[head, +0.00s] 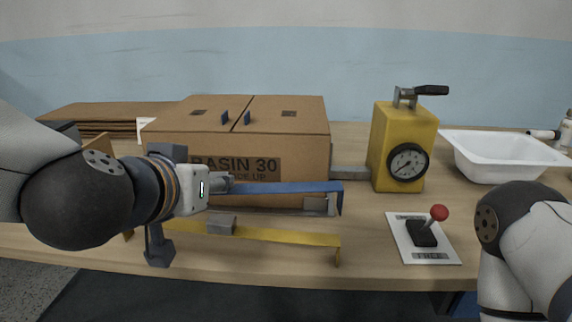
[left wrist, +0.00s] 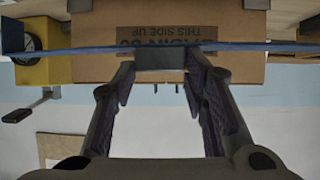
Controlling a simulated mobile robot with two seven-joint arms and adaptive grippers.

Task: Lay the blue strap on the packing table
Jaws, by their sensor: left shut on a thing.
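My left gripper (head: 222,184) is shut on the blue strap (head: 285,188), in front of the box and above the packing table (head: 490,225). The strap runs level to the right, and its right end bends downward. In the left wrist view the strap (left wrist: 260,47) crosses the whole picture, and my fingers (left wrist: 160,62) close on a dark block at its middle. My gripper and wrist hide its left part in the head view. My right arm shows at the lower right, but its gripper is out of view.
A cardboard box (head: 240,145) stands behind the strap. A yellow strap (head: 280,236) with a grey buckle lies in front. A yellow gauge unit (head: 400,130), a red-knobbed lever on a plate (head: 410,255) and a white basin (head: 500,160) are to the right. Flat cardboard (head: 95,118) lies at back left.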

